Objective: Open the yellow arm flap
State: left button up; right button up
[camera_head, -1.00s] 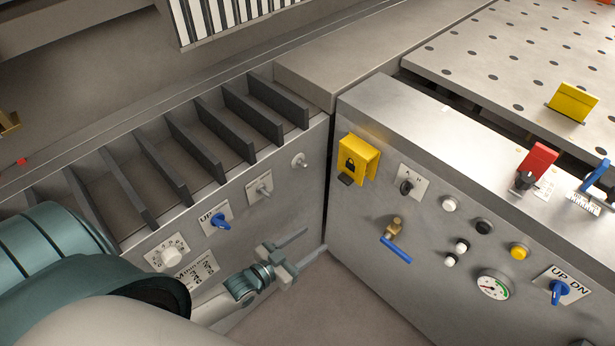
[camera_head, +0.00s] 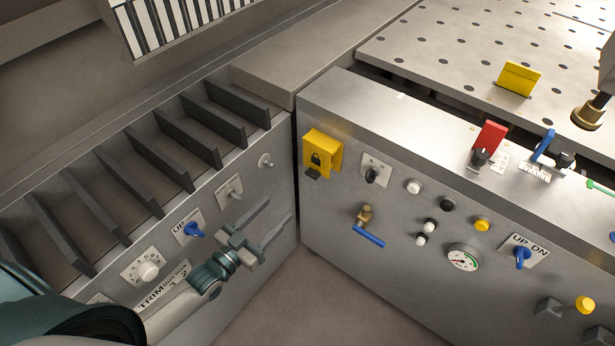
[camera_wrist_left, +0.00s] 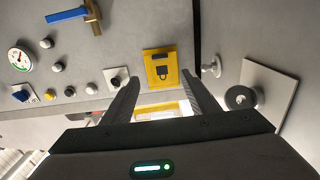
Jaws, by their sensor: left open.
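A yellow flap (camera_head: 321,152) with a black padlock mark sits at the upper left corner of the right-hand control panel. It looks closed over what is behind it. It also shows in the left wrist view (camera_wrist_left: 161,66), beyond the fingertips and roughly centred between them. My left gripper (camera_head: 279,210) is open and empty, below and left of the flap and apart from it. Its two fingers frame the flap's lower part in the left wrist view. My right gripper is not in view.
Right of the flap are a black selector (camera_head: 372,175), a blue-handled valve (camera_head: 367,236), several buttons and a gauge (camera_head: 462,258). A metal stem (camera_head: 266,161) sticks out of the left panel near my gripper. A second yellow plate (camera_head: 519,78) stands on the perforated table (camera_head: 440,45).

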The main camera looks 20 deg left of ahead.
aim_at(310, 176)
pick_arm(q)
jog(key=p+x, duration=0.2)
jog(key=x, duration=1.2)
jog(key=shift+w, duration=0.2)
jog(key=shift+w+d, duration=0.25)
jog(key=shift+w, duration=0.4)
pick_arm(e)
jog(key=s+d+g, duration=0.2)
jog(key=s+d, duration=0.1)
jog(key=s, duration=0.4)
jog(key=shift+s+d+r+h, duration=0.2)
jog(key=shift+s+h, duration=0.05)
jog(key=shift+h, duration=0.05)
pick_arm(q)
grip_shut()
jog(key=shift+p, duration=0.3)
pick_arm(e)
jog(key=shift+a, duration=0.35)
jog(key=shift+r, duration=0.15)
